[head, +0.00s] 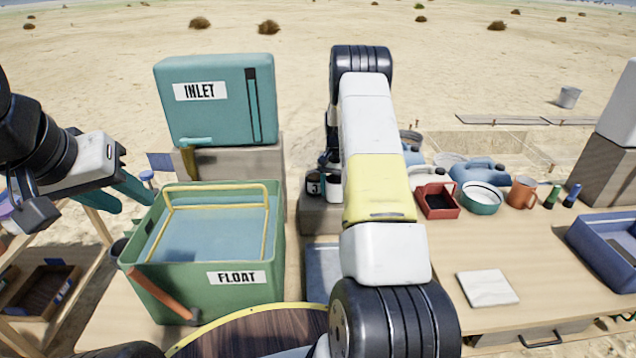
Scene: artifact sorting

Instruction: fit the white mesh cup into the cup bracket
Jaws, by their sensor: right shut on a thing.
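My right arm reaches up the middle of the head view and bends down at its far end. My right gripper (326,161) is mostly hidden behind that arm. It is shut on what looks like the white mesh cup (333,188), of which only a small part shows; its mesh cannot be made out. Right beside it is a dark holder marked 3 (313,184), on a grey block (316,214); it may be the cup bracket. Whether cup and holder touch is unclear. My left gripper (122,199), with teal fingers apart, is empty at the left.
A green FLOAT tank (200,285) of water and a teal INLET box (215,100) stand left of the holder. The wooden table (440,290) at right carries a red box (437,201), a teal bowl (481,198), an orange mug (522,192), a white tile (487,288) and a blue bin (607,250).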

